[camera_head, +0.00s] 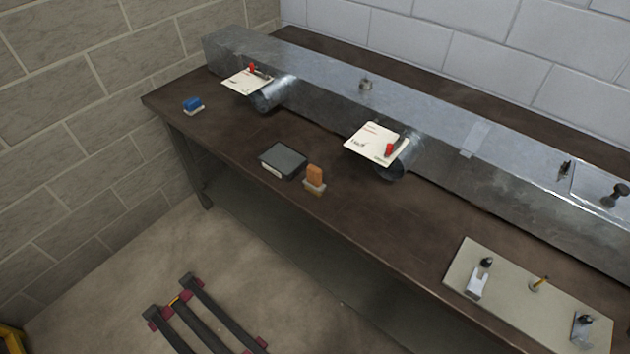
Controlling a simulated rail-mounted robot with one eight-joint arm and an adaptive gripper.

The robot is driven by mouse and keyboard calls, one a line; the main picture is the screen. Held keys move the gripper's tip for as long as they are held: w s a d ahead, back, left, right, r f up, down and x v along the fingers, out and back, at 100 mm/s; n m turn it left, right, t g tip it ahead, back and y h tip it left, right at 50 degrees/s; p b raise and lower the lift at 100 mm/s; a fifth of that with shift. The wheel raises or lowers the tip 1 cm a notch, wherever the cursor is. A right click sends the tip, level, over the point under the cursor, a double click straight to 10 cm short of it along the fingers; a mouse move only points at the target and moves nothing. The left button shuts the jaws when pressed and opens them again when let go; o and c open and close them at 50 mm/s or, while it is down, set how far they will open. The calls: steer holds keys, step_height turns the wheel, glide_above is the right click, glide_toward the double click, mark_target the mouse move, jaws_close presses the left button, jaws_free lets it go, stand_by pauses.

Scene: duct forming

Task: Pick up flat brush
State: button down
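Two small block-shaped items on the brown workbench (235,155) could be the flat brush, and I cannot tell which. An orange block (315,175) stands upright on a pale base near the bench's front edge, just right of a dark flat pad. A blue block (192,103) lies low on a pale base near the bench's left end. Both are too small here to show bristles clearly. My gripper is not in view, and nothing touches either item.
The dark pad (283,157) has a pale edge. A long metal duct (330,95) runs along the back, with two tubes and cream cards with red items (365,142). A beige board (515,297) with small hardware lies at right. Bare bench separates the blue block and pad.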

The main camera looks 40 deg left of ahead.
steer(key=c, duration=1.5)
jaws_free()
